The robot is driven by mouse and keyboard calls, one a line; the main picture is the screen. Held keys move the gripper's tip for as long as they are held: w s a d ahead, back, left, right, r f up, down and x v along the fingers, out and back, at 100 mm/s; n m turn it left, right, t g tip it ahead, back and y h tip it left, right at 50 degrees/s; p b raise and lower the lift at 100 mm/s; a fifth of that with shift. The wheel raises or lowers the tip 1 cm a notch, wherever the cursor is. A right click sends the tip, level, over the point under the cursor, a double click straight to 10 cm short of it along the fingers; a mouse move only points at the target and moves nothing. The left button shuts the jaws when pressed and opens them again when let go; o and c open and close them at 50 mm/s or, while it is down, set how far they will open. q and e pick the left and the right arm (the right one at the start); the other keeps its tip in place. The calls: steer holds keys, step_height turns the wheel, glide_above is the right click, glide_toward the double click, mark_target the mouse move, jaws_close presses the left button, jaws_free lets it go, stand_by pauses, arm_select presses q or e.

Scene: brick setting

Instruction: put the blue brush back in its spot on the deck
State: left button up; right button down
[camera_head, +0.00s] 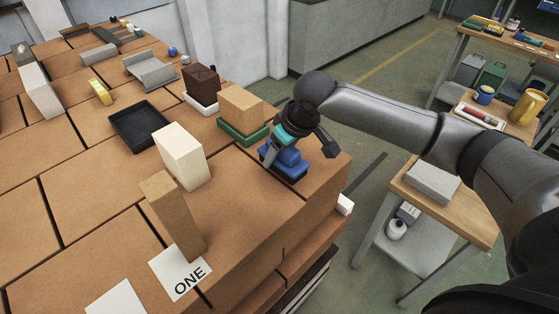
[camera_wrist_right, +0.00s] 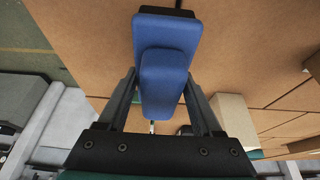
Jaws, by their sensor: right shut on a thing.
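The blue brush (camera_head: 288,157) is at the near right edge of the brick-patterned deck (camera_head: 105,190). My right gripper (camera_head: 275,152) is over it, shut on its blue upper part. In the right wrist view the blue brush (camera_wrist_right: 165,75) sits between the two fingers of my right gripper (camera_wrist_right: 163,95). A dark part shows under the blue in the head view. I cannot tell whether the brush touches the deck. My left gripper is not in view.
Beside the brush, a tan block (camera_head: 242,104) stands on a green base (camera_head: 240,136). A brown block (camera_head: 201,85), a black tray (camera_head: 140,128), a white block (camera_head: 183,157) and a tall tan block (camera_head: 172,215) by a ONE card (camera_head: 183,272) stand nearby. A side table (camera_head: 470,212) is right.

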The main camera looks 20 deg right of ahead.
mark_target(280, 162)
steer(key=shift+f, duration=1.4)
steer(key=shift+c, duration=0.2)
jaws_free()
steer(key=shift+f, duration=0.1)
steer(key=v, duration=1.2)
steer(key=shift+p, duration=0.35)
